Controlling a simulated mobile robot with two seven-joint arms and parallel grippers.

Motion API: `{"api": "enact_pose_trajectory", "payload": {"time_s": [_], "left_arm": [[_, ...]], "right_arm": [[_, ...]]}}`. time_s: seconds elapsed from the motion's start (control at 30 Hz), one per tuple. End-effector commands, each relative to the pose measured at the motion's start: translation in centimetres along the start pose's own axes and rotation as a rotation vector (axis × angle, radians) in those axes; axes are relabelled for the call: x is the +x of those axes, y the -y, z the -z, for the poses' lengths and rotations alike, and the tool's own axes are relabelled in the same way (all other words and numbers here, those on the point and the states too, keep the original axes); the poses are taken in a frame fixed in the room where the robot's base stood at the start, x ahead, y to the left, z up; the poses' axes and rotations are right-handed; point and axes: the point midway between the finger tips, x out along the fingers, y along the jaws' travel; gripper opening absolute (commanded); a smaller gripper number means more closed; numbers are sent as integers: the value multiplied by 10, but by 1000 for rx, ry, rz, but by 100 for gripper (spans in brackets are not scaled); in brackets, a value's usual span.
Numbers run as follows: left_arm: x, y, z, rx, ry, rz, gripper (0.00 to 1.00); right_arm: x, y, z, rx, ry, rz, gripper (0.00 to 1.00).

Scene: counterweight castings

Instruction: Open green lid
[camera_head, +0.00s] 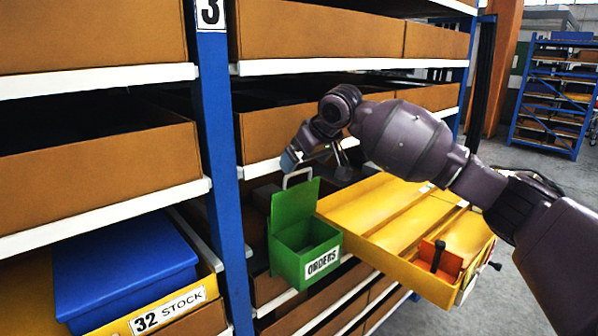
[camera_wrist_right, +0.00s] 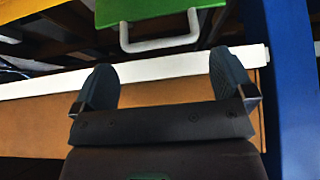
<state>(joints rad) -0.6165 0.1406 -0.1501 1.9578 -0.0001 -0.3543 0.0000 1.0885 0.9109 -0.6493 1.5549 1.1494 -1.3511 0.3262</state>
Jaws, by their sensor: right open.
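The green box labelled ORDERS (camera_head: 307,250) stands at the shelf front. Its green lid (camera_head: 293,207) stands up at the back edge, and the inside of the box shows. A white handle (camera_head: 297,177) sticks up from the lid's top edge. In the right wrist view the green lid (camera_wrist_right: 150,10) and the white handle (camera_wrist_right: 160,43) are at the top, beyond my fingertips. My right gripper (camera_wrist_right: 168,85) is open and empty, apart from the handle. In the head view my right gripper (camera_head: 313,160) is above the handle. My left gripper is out of view.
A yellow tray (camera_head: 360,215) with an orange block (camera_head: 440,262) juts out right of the green box, under my right arm. A blue post (camera_head: 222,150) stands left of the box. A blue bin (camera_head: 125,270) sits at lower left. Brown boxes fill the shelves above.

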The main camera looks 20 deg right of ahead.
Motion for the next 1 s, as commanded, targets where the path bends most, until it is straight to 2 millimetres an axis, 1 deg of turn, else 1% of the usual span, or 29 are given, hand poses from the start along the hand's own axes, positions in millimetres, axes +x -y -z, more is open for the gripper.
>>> {"api": "enact_pose_trajectory", "payload": {"time_s": [0.03,0.2,0.3,0.4,0.53,1.0], "left_arm": [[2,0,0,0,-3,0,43],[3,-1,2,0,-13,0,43],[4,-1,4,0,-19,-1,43],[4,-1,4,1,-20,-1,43],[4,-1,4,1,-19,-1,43],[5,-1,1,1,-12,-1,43]], "right_arm": [[-10,0,0,-2,-3,-2,100],[-36,0,0,-1,-2,-1,100],[-46,0,0,-1,-2,-1,100],[-53,0,0,0,0,-1,100],[-56,0,0,0,1,0,100],[-55,0,0,0,1,0,100]]}}
